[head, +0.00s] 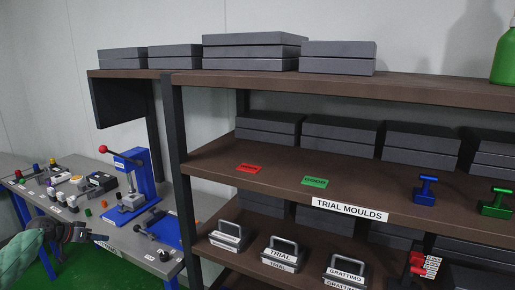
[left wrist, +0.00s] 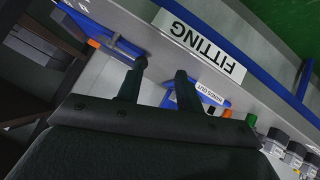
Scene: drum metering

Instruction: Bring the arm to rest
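My left gripper (head: 84,232) is at the lower left of the head view, at the front edge of the grey workbench (head: 60,196). In the left wrist view its two dark fingers (left wrist: 162,70) stand apart with nothing visible between them. Beyond the fingertips is the bench edge with a white FITTING label (left wrist: 200,46). My right gripper is in neither view.
A blue press (head: 143,180) with a red-knobbed lever stands on the bench, with several small parts to its left. A brown shelf rack (head: 290,175) fills the right, holding dark boxes, handled moulds (head: 283,252) and a green bottle (head: 505,60). Green floor (head: 70,272) shows below the bench.

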